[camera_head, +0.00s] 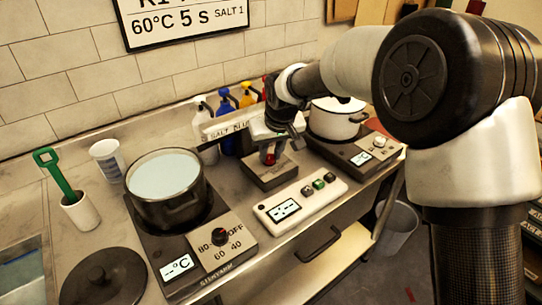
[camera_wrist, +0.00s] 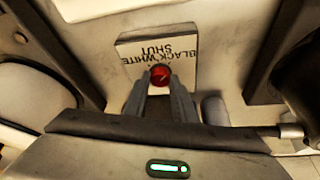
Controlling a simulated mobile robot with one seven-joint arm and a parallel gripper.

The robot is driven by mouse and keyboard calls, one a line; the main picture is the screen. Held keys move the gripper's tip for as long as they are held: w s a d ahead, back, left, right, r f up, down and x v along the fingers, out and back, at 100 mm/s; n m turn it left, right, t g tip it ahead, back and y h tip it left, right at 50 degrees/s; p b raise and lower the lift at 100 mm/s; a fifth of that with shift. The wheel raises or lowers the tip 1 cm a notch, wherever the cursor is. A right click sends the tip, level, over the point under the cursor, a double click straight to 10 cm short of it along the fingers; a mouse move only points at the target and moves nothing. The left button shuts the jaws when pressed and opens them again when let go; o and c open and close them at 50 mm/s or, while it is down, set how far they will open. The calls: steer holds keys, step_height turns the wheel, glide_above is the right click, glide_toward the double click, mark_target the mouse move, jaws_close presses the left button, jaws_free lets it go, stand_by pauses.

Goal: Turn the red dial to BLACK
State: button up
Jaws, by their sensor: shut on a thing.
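The red dial (camera_wrist: 160,75) sits on a pale plate (camera_wrist: 131,50) with the words BLACK, WHITE and SHUT, which read upside down in the wrist view. In that view BLACK is at the right, WHITE at the left and SHUT between them. My gripper (camera_wrist: 161,83) is shut on the dial, one finger on each side. In the head view the red dial (camera_head: 270,158) shows under my gripper (camera_head: 272,148) on a grey box (camera_head: 268,175). A thin mark shows on the dial's top, but I cannot tell clearly which word it faces.
A pot (camera_head: 168,187) of liquid stands on a hot plate at the left. A white pot (camera_head: 337,119) stands on another at the right. A timer (camera_head: 298,198) with buttons lies in front of the dial box. Several bottles (camera_head: 226,104) stand behind it, close to my arm.

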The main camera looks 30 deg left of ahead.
steer(key=shift+m, duration=0.5)
steer(key=o, duration=1)
steer(key=shift+o, duration=0.2)
steer(key=p+v, duration=0.1)
steer(key=v, duration=1.6)
steer(key=shift+s+a+r, duration=0.15)
steer(key=shift+s+r, duration=0.05)
steer(key=shift+s, duration=0.1)
